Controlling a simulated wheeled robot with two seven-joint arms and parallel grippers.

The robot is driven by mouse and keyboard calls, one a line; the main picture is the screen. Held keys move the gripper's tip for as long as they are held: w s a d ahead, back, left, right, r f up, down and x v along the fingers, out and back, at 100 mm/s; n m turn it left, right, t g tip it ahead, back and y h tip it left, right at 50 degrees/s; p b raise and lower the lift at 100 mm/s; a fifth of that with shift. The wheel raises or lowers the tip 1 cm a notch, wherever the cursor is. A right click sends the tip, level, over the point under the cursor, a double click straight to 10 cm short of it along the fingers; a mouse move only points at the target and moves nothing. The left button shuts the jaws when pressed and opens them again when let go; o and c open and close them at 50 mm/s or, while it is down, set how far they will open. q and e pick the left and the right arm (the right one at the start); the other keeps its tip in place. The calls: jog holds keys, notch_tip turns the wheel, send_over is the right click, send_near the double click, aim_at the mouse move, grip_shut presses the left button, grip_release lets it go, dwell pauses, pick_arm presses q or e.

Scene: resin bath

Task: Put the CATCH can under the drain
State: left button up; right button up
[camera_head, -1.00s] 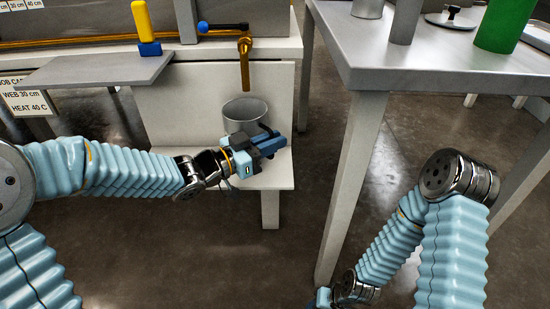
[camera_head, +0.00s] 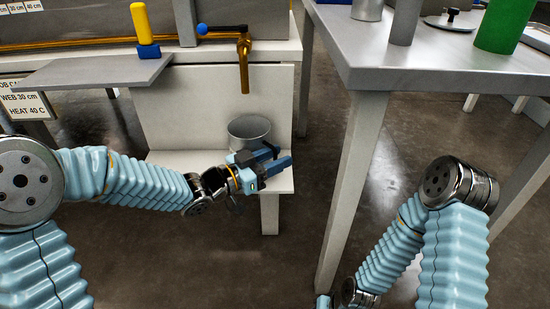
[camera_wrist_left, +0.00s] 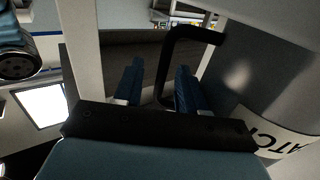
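The CATCH can (camera_head: 249,130) is a grey metal cylinder, open at the top, at the low white shelf (camera_head: 180,160). Its mouth shows just below the brass drain spout (camera_head: 244,75) in the head view. My left gripper (camera_head: 273,164) is at the can's near right side and hides its lower part. In the left wrist view the can's label (camera_wrist_left: 285,140) reads "ATCH", and its black handle (camera_wrist_left: 163,70) passes between the fingers of my left gripper (camera_wrist_left: 158,88), which stand apart with gaps. Of my right gripper only a blue edge (camera_head: 322,302) seems to show; its fingers are hidden.
A blue-ended valve lever (camera_head: 215,31) joins the drain. A metal-topped table (camera_head: 430,60) with a green cylinder (camera_head: 503,25) stands right of the shelf.

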pick_arm(q)
jog(key=shift+s+a+r, duration=0.1)
jog(key=shift+a+r, duration=0.05)
jog(key=shift+r, duration=0.1)
jog(key=p+v, duration=0.1)
jog(key=v, duration=1)
jog(key=shift+s+a, duration=0.25)
